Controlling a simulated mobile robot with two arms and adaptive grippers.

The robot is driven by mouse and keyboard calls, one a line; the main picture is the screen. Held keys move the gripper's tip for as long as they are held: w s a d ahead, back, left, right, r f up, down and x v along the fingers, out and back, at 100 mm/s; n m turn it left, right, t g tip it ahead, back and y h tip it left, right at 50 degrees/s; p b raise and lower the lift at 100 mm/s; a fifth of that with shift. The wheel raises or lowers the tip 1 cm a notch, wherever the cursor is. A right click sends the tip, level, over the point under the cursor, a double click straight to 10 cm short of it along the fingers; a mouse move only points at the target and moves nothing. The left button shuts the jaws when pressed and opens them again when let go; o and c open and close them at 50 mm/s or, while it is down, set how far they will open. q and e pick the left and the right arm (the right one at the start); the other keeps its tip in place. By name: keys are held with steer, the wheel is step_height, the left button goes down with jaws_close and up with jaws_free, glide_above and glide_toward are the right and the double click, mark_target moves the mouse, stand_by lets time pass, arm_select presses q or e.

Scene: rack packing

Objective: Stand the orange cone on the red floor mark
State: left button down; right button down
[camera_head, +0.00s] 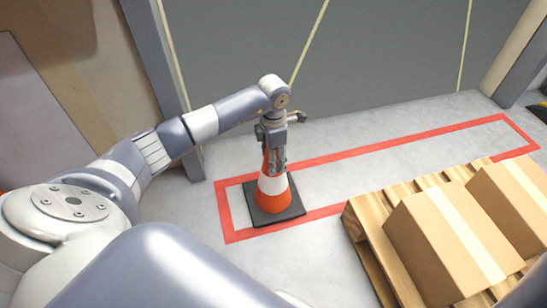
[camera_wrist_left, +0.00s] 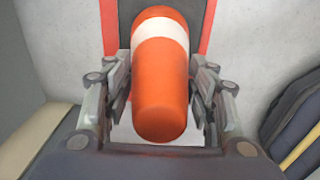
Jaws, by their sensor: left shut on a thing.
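The orange cone (camera_head: 272,197) with a white band and a dark square base stands upright inside the left end of the red floor mark (camera_head: 222,205), a long red outlined rectangle. From this angle I cannot tell whether the base rests fully on the floor. My left gripper (camera_head: 277,167) points down and is shut on the cone's upper part. In the left wrist view the cone's orange top (camera_wrist_left: 160,105) sits between the two fingers, with the dark base and red lines beyond it.
A wooden pallet (camera_head: 366,241) with cardboard boxes (camera_head: 440,245) stands at the right, close to the red outline. A grey door or wall panel (camera_head: 380,60) and a post (camera_head: 157,55) are behind. The floor inside the outline right of the cone is clear.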

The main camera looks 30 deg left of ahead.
arm_select(q)
steer(key=c, duration=0.7)
jaws_free()
steer(key=shift+f, duration=0.1)
